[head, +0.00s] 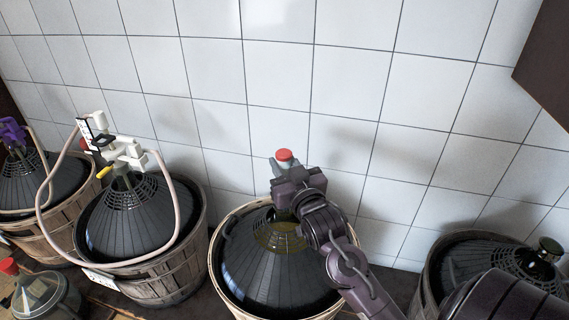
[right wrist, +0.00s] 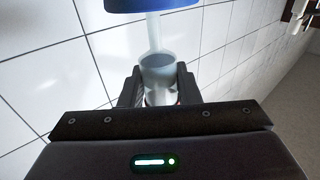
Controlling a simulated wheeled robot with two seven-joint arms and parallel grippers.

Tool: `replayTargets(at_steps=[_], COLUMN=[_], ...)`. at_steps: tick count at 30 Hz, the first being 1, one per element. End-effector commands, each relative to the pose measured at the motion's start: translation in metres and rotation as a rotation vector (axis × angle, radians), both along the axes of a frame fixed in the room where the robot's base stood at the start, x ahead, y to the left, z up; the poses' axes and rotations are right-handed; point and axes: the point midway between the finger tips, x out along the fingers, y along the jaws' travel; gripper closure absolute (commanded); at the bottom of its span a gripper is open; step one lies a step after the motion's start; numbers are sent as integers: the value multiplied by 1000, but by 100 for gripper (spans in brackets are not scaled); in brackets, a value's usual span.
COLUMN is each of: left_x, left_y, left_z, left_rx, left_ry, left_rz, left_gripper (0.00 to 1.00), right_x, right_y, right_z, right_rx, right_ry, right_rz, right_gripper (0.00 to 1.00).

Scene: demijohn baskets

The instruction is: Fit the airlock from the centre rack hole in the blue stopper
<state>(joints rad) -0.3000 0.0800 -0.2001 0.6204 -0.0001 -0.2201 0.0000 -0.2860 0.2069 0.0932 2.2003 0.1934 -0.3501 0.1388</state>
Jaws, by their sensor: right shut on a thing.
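My right gripper (head: 285,190) is above the middle demijohn (head: 262,275), shut on the airlock. The airlock is a grey translucent piece with a red cap (head: 284,155), which rises above the gripper in the head view. In the right wrist view the airlock's cup (right wrist: 157,68) is between the fingers, and its clear stem reaches the edge of the blue stopper (right wrist: 139,5). I cannot tell whether the stem is in the stopper's hole. In the head view the gripper hides the stopper and the demijohn's neck. My left gripper is not in view.
A demijohn (head: 125,225) with a white fitting (head: 125,150) and a pale hose (head: 178,205) stands left. Another with a purple fitting (head: 12,132) is at far left. A dark-capped demijohn (head: 500,262) is at right. A clear jar (head: 42,298) is at lower left. A tiled wall (head: 350,110) is behind.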

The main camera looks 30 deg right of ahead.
Motion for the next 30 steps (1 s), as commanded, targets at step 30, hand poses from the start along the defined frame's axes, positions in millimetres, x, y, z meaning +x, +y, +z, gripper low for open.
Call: replayTargets(at_steps=[30], left_x=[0], left_y=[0], left_z=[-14], left_rx=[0], left_ry=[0], left_rz=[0], left_gripper=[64], right_x=[0], right_y=[0], right_z=[-21], right_rx=[0], right_ry=[0], right_rz=[0], right_gripper=[92])
